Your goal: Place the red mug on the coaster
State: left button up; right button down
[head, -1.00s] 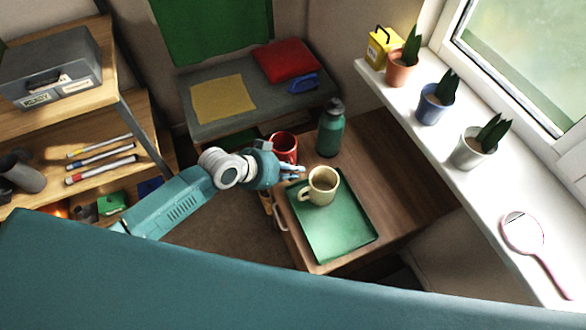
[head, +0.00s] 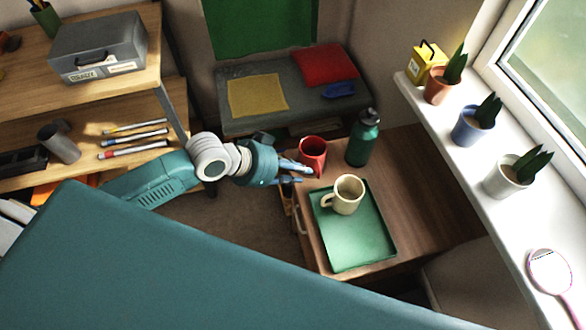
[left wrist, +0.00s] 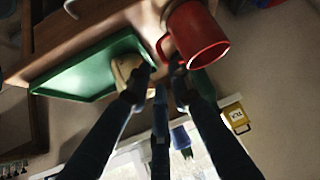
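The red mug (head: 312,156) stands upright on the wooden cabinet top, left of the green bottle. In the left wrist view, the red mug (left wrist: 198,35) is at the top right, with its handle toward my fingers. My left gripper (head: 303,173) is at the near left side of the mug. Its fingers (left wrist: 162,75) are spread and hold nothing, with the tips close to the handle; I cannot tell if they touch it. I cannot make out a coaster. My right gripper is not in view.
A cream mug (head: 348,194) stands on a green tray (head: 360,246) just right of my left gripper. A green bottle (head: 363,138) stands behind. The cabinet top (head: 428,205) is clear at right. Potted plants line the windowsill (head: 475,160).

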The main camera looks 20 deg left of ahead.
pick_arm(q)
jog(key=shift+v, duration=0.95)
jog(key=w+a+f+n+y, duration=0.1)
jog(key=a+f+n, duration=0.1)
jog(key=a+f, duration=0.35)
jog(key=w+a+f+n+y, duration=0.2)
jog(key=a+f, duration=0.1)
jog(key=f, duration=0.5)
jog(key=s+a+f+n+y, duration=0.1)
jog(key=s+a+f, duration=0.2)
jog(key=f, duration=0.4)
jog(key=s+a+f+n+y, duration=0.1)
jog(key=s+a+f, duration=0.1)
jog(key=s+f, duration=0.35)
jog(key=s+f+g+y, duration=0.1)
jog(key=s+f+g, duration=0.1)
jog(key=s+f, duration=1)
jog(key=s+d+f+g, duration=0.1)
jog(key=s+f, duration=0.3)
jog(key=s, duration=0.6)
jog(key=s+d+f+g, duration=0.2)
jog(key=s+d+f, duration=0.2)
jog(key=s, duration=0.6)
jog(key=shift+f+n, duration=0.2)
jog(key=shift+n, duration=0.1)
jog(key=shift+s, duration=0.1)
